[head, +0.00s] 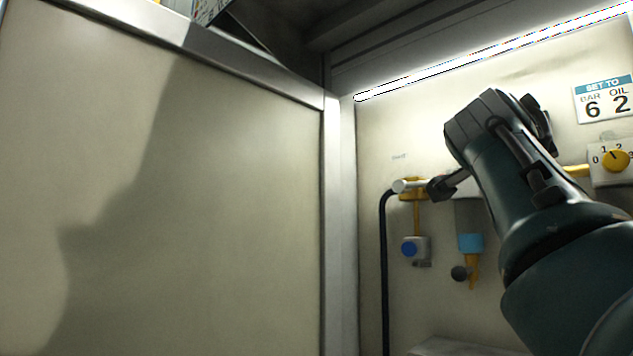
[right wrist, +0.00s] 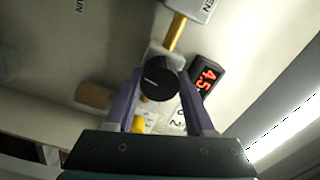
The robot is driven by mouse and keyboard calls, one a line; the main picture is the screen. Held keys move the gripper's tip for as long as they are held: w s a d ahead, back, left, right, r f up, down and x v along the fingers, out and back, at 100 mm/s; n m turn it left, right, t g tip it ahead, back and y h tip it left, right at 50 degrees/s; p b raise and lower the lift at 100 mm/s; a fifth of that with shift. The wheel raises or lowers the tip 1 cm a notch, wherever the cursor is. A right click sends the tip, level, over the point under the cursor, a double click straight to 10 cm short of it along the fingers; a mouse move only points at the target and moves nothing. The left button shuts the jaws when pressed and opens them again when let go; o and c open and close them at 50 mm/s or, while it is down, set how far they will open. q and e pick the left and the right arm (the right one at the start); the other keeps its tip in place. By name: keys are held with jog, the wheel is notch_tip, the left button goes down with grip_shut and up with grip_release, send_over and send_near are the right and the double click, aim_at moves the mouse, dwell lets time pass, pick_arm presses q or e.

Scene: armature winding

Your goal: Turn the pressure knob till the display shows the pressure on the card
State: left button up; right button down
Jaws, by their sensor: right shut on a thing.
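The card (head: 604,98) at the upper right of the head view reads "SET TO", BAR 6, OIL 2. The round black pressure knob (right wrist: 158,84), with a pale pointer line, shows in the right wrist view. My right gripper (right wrist: 160,77) is shut on it, one finger on each side. The black display (right wrist: 204,78) beside the knob shows red digits that read 4.5, tilted in this view. In the head view my right arm hides the knob and the display. My left gripper is not in view.
A yellow dial (head: 616,160) with numbers from 0 stands below the card, its mark near 1. A large pale panel (head: 200,180) fills the left.

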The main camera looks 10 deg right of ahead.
jog(key=m, duration=0.4)
jog(key=shift+f, duration=0.1)
jog(key=shift+m, duration=1.5)
jog(key=shift+c, duration=1.3)
grip_release()
jog(key=shift+d, duration=0.1)
